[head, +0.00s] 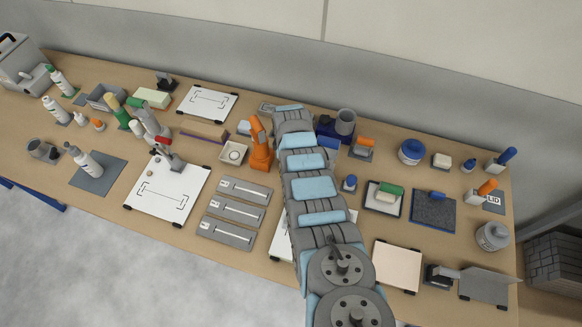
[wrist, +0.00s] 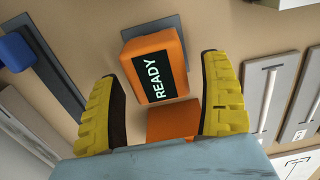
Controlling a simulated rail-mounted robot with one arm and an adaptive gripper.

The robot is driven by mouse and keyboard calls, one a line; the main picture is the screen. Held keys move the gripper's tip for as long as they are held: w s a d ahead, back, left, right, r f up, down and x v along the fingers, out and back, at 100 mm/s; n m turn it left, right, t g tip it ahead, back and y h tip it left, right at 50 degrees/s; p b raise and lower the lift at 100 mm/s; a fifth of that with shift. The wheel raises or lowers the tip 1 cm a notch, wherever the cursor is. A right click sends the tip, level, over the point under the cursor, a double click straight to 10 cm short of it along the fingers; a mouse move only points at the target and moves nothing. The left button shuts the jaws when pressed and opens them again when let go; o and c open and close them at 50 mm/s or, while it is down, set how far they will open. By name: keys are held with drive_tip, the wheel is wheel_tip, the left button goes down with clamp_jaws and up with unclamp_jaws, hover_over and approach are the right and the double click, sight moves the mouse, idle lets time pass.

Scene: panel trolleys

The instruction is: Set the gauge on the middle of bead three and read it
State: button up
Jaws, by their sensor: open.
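The gauge (wrist: 150,68) is an orange block with a dark screen reading READY. In the wrist view it lies ahead of my gripper (wrist: 160,72), between its two spread yellow fingers, with gaps on both sides. My gripper is open and empty. An orange upright device (head: 260,144), apparently the gauge, shows beside my arm in the head view, where my fingers are hidden. Three grey plates with pale strips, (head: 243,190), (head: 233,210) and (head: 226,232), lie left of my arm, likely the beads. I cannot tell which is bead three. Two plates show at right in the wrist view (wrist: 262,95).
A white panel (head: 168,190) lies left of the plates. A blue-edged dark item (wrist: 45,65) lies left in the wrist view. Bottles and tools crowd the table's left; tubs and pads fill its right.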

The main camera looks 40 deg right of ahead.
drive_tip(key=c, duration=1.3)
drive_tip(key=shift+r+p, duration=1.95)
drive_tip(key=shift+r, duration=0.1)
drive_tip(key=shift+a, duration=0.15)
